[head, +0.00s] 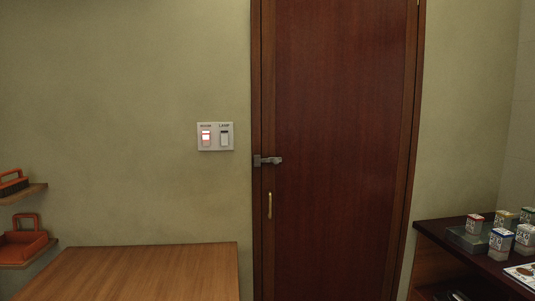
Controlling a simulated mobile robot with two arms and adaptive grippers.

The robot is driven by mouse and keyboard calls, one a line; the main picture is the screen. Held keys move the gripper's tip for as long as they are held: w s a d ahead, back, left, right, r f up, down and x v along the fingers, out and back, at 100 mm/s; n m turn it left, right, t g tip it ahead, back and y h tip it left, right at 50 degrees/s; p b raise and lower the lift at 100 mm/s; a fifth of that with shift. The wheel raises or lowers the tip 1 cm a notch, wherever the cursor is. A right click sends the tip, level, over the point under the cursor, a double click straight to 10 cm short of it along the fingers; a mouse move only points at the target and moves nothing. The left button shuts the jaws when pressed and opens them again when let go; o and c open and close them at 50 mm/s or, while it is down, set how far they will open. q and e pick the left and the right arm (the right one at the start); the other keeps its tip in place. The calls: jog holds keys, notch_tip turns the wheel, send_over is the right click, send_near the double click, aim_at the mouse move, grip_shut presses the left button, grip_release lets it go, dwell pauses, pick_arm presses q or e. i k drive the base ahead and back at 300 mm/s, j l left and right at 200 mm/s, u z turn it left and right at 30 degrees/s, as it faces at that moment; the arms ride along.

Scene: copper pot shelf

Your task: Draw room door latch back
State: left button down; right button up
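The room door (335,150) is dark reddish wood, stands in the middle of the head view and looks shut in its wooden frame. A small grey metal latch (268,160) sits at the door's left edge, lying level across the gap between the frame and the door. A slim brass handle (269,205) is upright on the door below the latch. Neither of my grippers shows in this view.
A wooden table (150,272) stands at the lower left before the wall. A switch plate (215,136) with one lit red switch is left of the door. A dark shelf (455,236) with several small boxes stands at right.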

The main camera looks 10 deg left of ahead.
aim_at(276, 160)
jog(key=z, duration=0.4)
jog(key=i+l, duration=0.1)
jog(key=l, duration=0.2)
jog(key=l+z, duration=0.15)
jog(key=l, duration=0.15)
jog(key=i+l+u, duration=0.1)
jog(key=i+l, duration=0.35)
jog(key=i, duration=0.15)
jog(key=i+l+u, duration=0.15)
jog(key=i+l, duration=0.35)
jog(key=i+j+u, duration=0.2)
jog(key=i+u, duration=0.25)
jog(key=i, duration=0.15)
jog(key=i+u, duration=0.5)
jog(key=i+l+u, duration=0.3)
jog(key=i+u, duration=0.15)
jog(key=i, duration=0.3)
